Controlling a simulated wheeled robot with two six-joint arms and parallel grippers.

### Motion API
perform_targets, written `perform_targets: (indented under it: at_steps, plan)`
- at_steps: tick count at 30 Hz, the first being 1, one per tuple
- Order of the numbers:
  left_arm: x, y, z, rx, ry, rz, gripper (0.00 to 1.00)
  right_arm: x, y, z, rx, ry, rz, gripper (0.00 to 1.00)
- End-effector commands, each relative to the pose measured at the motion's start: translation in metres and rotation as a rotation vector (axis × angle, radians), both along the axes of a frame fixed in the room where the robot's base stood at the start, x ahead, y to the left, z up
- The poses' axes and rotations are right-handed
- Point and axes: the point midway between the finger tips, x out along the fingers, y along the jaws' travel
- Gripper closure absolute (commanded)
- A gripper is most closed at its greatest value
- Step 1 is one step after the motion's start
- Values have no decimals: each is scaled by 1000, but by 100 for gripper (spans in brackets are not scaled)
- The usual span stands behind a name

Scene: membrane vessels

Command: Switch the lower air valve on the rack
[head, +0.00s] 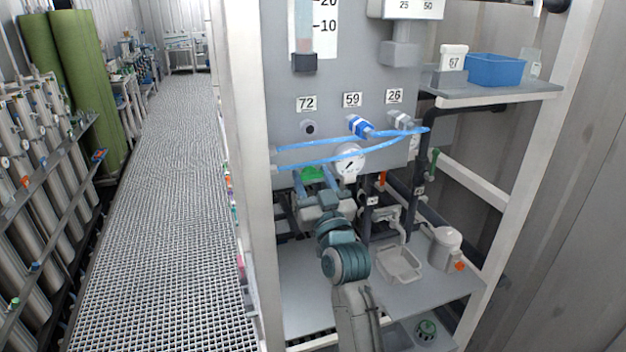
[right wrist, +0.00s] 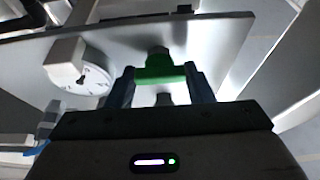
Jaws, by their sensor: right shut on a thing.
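A green valve handle (head: 311,174) sits low on the grey panel, below the label 72 and left of the round gauge (head: 350,163). My right gripper (head: 316,176) reaches up to it from below and is shut on it. In the right wrist view the green handle (right wrist: 160,69) lies crosswise between the two blue fingers of my right gripper (right wrist: 161,80). The handle's stem and its fitting behind are partly hidden. My left gripper is not in view.
Blue tubes (head: 340,152) cross the panel just above my gripper. A blue valve handle (head: 360,126) sits under label 59. Dark pipes (head: 382,225) stand to the right. A grey tray (head: 398,264) and a lidded pot (head: 444,248) stand on the lower shelf. The white rack post (head: 243,150) is at left.

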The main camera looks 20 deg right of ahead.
Motion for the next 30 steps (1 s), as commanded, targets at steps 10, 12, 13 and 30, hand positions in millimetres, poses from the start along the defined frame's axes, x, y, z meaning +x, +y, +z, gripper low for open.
perform_targets:
  at_steps: [10,12,13,30]
  plan:
    - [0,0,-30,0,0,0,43,0,-1,-5,-136,-8,0,76]
    - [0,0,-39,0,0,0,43,0,-1,-5,-189,-11,0,75]
    - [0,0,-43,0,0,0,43,0,-1,-6,-215,-11,-1,75]
    - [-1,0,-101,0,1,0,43,0,-3,-2,-753,-28,-2,75]
